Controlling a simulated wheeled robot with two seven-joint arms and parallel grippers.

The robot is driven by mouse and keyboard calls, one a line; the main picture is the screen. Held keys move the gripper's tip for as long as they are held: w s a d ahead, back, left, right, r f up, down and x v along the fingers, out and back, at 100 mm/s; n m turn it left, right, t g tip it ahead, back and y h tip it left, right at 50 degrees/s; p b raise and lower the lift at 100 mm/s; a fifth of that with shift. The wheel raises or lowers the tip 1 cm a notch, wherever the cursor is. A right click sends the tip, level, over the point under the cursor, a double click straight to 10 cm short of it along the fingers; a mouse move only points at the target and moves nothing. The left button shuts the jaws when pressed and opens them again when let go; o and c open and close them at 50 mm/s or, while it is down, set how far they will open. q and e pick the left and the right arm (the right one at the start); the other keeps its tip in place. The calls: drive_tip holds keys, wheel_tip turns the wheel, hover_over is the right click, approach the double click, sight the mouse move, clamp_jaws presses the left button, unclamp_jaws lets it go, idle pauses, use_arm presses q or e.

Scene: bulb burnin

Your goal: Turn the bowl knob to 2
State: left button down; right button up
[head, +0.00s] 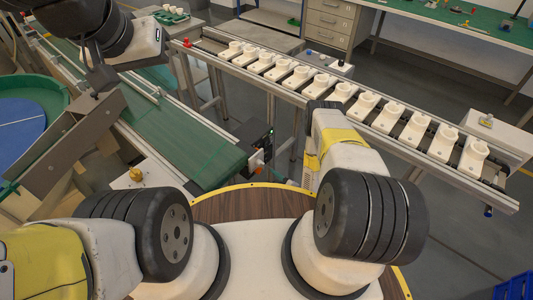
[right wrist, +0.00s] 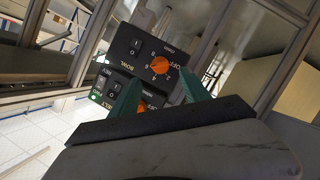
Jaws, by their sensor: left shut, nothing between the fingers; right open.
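The bowl knob (right wrist: 160,65) is an orange dial on a black control box (right wrist: 138,50) labelled BOWL, in the right wrist view. Numbers ring the dial; I cannot tell clearly which one it points to. My right gripper (right wrist: 160,88) is open, its two green fingers spread on either side below the dial in the picture. Nothing is between them that I can see held, and contact with the knob is not visible. My left gripper (head: 100,80) is at the upper left of the head view, shut and empty, away from the control boxes.
A second black box with another orange knob (right wrist: 145,106) and a lit green light sits just below the bowl box, partly behind my fingers. The green conveyor belt (head: 195,155), a rail of white bulb sockets (head: 300,76) and a round green bowl (head: 30,100) surround me.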

sight(258, 169)
drive_tip(key=w+d+m+g+y, duration=0.4)
drive_tip(key=m+g+y, duration=0.15)
drive_tip(key=m, duration=0.65)
drive_tip(key=x, duration=0.8)
drive_tip(key=shift+s+a+m+y, duration=0.2)
drive_tip(key=shift+m+y, duration=0.1)
drive_tip(key=shift+y, duration=0.15)
clamp_jaws()
